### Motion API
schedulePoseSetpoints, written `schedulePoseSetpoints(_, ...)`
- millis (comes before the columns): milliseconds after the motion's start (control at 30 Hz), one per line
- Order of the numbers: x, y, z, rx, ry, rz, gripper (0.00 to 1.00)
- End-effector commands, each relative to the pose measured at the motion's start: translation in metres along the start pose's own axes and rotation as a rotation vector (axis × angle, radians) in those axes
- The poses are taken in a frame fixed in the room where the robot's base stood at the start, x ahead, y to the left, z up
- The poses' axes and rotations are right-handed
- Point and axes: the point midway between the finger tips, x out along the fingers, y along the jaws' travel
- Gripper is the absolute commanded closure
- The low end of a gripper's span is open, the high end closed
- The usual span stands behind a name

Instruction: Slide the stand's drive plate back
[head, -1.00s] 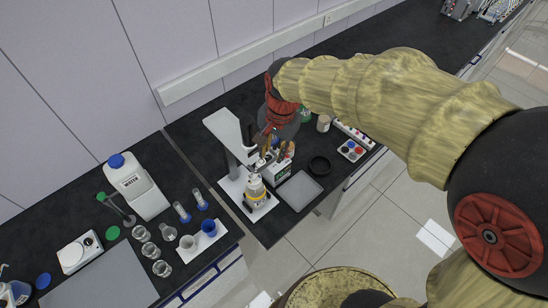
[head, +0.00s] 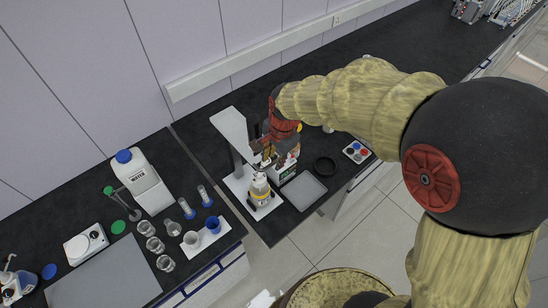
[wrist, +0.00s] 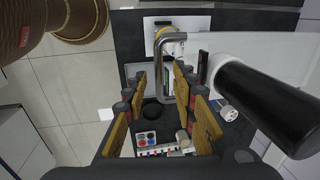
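The stand has a white base (head: 239,183) and a long pale upper plate (head: 229,126), which I take to be the drive plate. A yellow-labelled bottle (head: 260,189) stands on the base. In the wrist view, a bent metal handle (wrist: 162,50) and a big black cylinder (wrist: 262,100) show by a white part of the stand. My gripper (head: 267,148) is close to the stand's right side, above the bottle. In the wrist view my gripper (wrist: 160,82) has its fingers apart, one each side of the handle. Contact with the handle cannot be told.
A grey tray (head: 304,190), a black ring (head: 325,165) and a button box (head: 356,151) lie right of the stand. The left bench holds a water canister (head: 143,182), beakers and small cylinders. A wall rail (head: 250,65) runs behind.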

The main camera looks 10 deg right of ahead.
Motion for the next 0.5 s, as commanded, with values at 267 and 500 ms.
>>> schedulePoseSetpoints(267,0.0019,0.0003,0.0001,-0.001,0.0,0.001,0.73)
schedulePoseSetpoints(500,0.0017,0.0003,0.0001,-0.001,0.0,0.001,0.87)
